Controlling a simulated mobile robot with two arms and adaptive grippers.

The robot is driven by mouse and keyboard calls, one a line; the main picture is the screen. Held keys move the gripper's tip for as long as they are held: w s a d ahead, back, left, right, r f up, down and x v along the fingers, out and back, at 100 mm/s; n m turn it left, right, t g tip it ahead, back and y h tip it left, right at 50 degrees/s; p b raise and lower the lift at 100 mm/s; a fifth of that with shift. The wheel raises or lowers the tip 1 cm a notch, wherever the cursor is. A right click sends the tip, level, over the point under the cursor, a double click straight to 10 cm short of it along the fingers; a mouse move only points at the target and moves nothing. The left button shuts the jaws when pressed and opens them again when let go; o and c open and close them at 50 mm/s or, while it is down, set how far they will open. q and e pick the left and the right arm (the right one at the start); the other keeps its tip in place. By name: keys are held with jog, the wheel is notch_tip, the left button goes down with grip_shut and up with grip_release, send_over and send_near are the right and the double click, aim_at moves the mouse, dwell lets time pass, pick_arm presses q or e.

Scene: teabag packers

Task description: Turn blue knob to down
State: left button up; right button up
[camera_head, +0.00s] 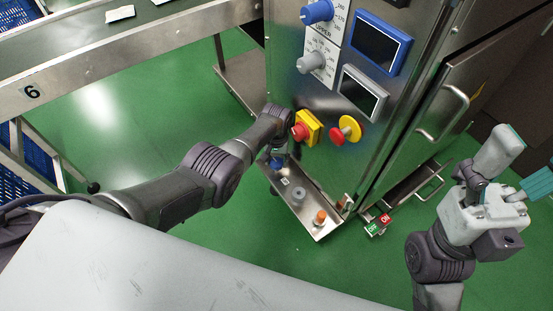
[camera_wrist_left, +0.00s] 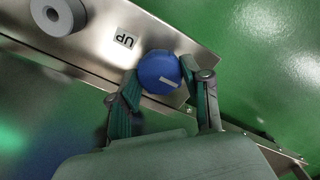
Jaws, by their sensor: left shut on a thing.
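The blue knob (camera_wrist_left: 160,72) is round with a short white mark on its face and sits on a steel panel. In the wrist view it lies between the two fingers of my left gripper (camera_wrist_left: 165,98), which is shut on it. The white mark is near the knob's lower right. A label reading "UP" (camera_wrist_left: 125,39) is beside the knob. In the head view a small part of the blue knob (camera_head: 277,163) shows below my left wrist, and the left fingers are mostly hidden. My right gripper (camera_head: 518,172) is at the far right, open and empty.
The lower panel also holds a grey knob (camera_wrist_left: 58,15) and an orange button (camera_head: 320,216). Above stand a red emergency button on yellow (camera_head: 307,129), a red-yellow switch (camera_head: 346,130), another blue knob (camera_head: 317,12) and two screens. A conveyor (camera_head: 120,50) is at upper left. Green floor is open.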

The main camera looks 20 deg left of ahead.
aim_at(276, 162)
pick_arm(q)
jog(key=o, duration=1.2)
jog(key=shift+c, duration=0.2)
notch_tip(276, 162, up, 12)
dwell(0.3)
